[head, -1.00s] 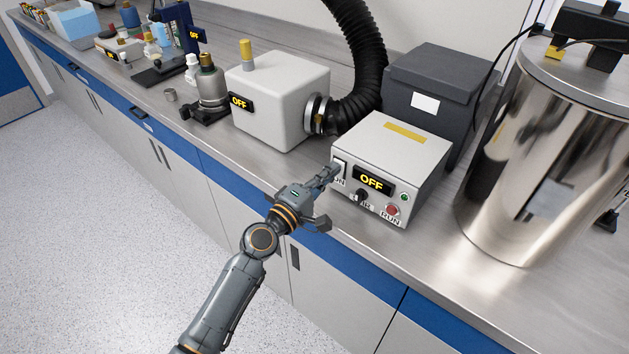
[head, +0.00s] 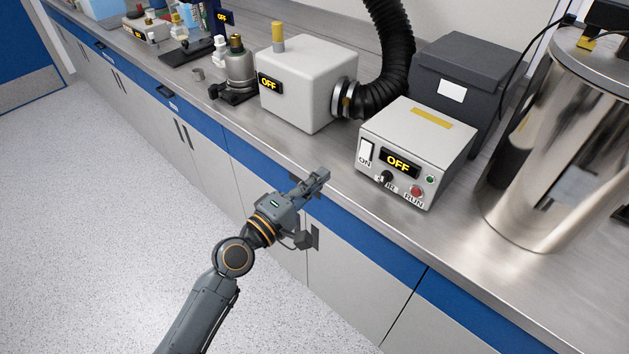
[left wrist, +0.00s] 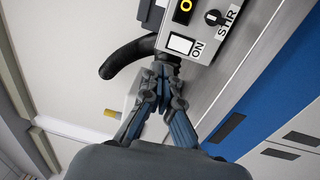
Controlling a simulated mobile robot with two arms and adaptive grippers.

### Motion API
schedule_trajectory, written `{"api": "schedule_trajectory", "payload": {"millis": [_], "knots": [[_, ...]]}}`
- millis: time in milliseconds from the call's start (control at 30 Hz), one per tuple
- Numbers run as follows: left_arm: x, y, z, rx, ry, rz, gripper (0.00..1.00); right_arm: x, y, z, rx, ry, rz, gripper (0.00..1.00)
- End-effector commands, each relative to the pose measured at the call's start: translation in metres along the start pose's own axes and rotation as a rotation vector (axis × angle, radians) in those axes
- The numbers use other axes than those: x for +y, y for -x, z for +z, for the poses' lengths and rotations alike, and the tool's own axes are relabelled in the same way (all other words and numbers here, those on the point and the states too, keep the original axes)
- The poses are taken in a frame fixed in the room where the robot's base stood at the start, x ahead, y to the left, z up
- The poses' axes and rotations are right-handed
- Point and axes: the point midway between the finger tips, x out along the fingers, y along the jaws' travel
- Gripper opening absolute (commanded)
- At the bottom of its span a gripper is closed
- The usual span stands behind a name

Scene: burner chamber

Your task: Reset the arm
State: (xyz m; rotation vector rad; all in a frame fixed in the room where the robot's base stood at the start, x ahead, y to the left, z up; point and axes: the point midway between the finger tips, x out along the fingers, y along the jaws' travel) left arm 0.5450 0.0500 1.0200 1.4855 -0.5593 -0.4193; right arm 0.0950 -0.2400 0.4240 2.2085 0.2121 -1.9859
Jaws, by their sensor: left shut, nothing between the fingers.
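My left gripper (head: 319,178) is shut and empty in the head view, in front of the counter's blue front edge. It is apart from the control box (head: 398,165), to the left of and below its front panel. The box has an ON switch (head: 366,153), a display (head: 400,163) reading OFF, a dark knob (head: 385,177) and a red RUN button (head: 416,191). In the left wrist view the shut fingers (left wrist: 162,72) show below the white switch (left wrist: 180,44). My right gripper is not in view.
A white box (head: 308,85) with an OFF display and a black hose (head: 390,50) stands behind. A dark grey box (head: 462,75) and a shiny metal cylinder (head: 545,150) stand at right. Bottles and small devices line the counter's far left. Open floor (head: 90,220) lies at left.

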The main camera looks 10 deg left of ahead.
Motion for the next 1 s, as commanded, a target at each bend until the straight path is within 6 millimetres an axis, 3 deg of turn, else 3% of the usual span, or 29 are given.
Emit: {"api": "schedule_trajectory", "payload": {"millis": [233, 600, 700, 767, 867, 1000], "knots": [[0.002, 0.008, 0.000, 0.000, 0.000, 0.000, 0.00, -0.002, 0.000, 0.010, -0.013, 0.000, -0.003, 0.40], [0.002, 0.008, 0.000, 0.000, 0.000, 0.000, 0.00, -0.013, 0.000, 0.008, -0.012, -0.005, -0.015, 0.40], [-0.006, 0.008, -0.002, 0.006, -0.008, -0.016, 0.00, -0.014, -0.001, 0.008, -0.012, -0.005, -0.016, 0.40], [-0.023, 0.009, -0.005, 0.018, -0.028, -0.048, 0.00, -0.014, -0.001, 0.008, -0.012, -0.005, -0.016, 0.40], [-0.072, 0.016, -0.015, 0.049, -0.091, -0.148, 0.00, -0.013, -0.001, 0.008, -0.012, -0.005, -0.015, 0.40], [-0.172, 0.044, -0.029, 0.078, -0.229, -0.359, 0.00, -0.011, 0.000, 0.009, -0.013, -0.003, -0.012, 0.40]]}}
